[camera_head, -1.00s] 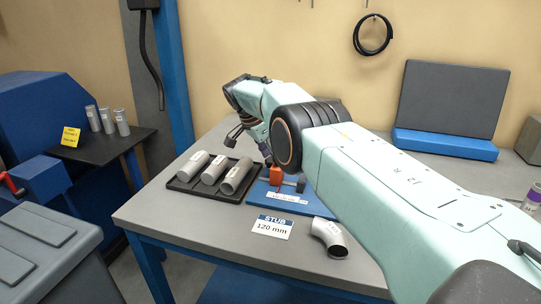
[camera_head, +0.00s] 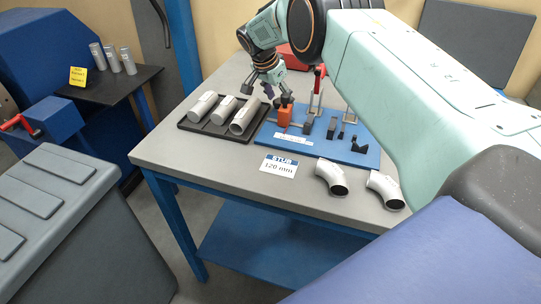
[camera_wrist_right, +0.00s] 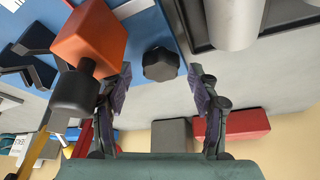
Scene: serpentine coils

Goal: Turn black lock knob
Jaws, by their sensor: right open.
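In the right wrist view, a black faceted knob (camera_wrist_right: 160,64) stands on the blue board (camera_wrist_right: 158,22), between the two fingers of my right gripper (camera_wrist_right: 160,85). The fingers are apart, with a gap on both sides of the knob. An orange block (camera_wrist_right: 92,38) with a black cylindrical end (camera_wrist_right: 75,92) is beside the left finger. In the head view, my right gripper (camera_head: 270,90) points down over the left part of the blue board (camera_head: 330,149), beside the orange block (camera_head: 285,116). I cannot make out the faceted knob there. My left gripper is not in view.
A black tray (camera_head: 190,127) with three grey tubes lies left of the board. A red-handled clamp (camera_head: 318,82) and black brackets (camera_head: 358,144) stand on the board. Two pipe elbows (camera_head: 331,178) (camera_head: 385,190) and a "STUB 120 mm" card (camera_head: 279,166) lie in front.

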